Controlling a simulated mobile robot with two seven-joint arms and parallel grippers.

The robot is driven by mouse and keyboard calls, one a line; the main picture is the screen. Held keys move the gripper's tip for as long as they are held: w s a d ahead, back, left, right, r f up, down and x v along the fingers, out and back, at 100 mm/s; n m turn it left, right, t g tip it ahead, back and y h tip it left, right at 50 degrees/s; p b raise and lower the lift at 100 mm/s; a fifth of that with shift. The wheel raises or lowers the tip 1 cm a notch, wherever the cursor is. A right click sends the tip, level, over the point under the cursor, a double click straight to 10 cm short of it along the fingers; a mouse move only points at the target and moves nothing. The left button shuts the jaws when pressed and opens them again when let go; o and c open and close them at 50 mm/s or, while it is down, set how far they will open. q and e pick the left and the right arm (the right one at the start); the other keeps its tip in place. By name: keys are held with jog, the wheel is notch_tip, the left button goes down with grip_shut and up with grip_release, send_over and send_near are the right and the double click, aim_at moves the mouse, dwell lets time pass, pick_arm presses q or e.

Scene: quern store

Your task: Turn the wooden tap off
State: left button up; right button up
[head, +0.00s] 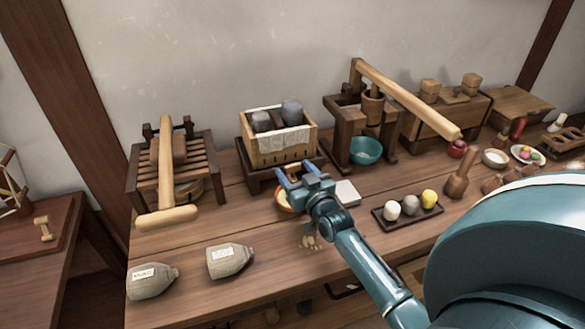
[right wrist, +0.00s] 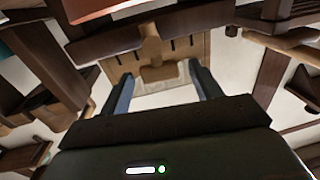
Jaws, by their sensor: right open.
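The wooden tap (right wrist: 151,48) shows in the right wrist view, on the slotted wooden face (right wrist: 188,47) of a box. A wider wooden piece lies at the tap's lower end. In the head view the tap itself cannot be made out; the box (head: 290,154), holding grey stones and a cloth, stands on a dark stand behind my right gripper (head: 303,172). The right gripper is open, and its two fingers (right wrist: 163,90) point toward the box, with the tap ahead between them. I cannot tell whether they touch it. My left gripper is not in view.
An orange-rimmed bowl (head: 282,205) sits under the right gripper. A white block (head: 347,193) and a dark tray (head: 405,218) stand to its right. The bench front is mostly clear.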

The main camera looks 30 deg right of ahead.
jog(key=shift+w+d, duration=0.15)
jog(key=shift+w, duration=0.9)
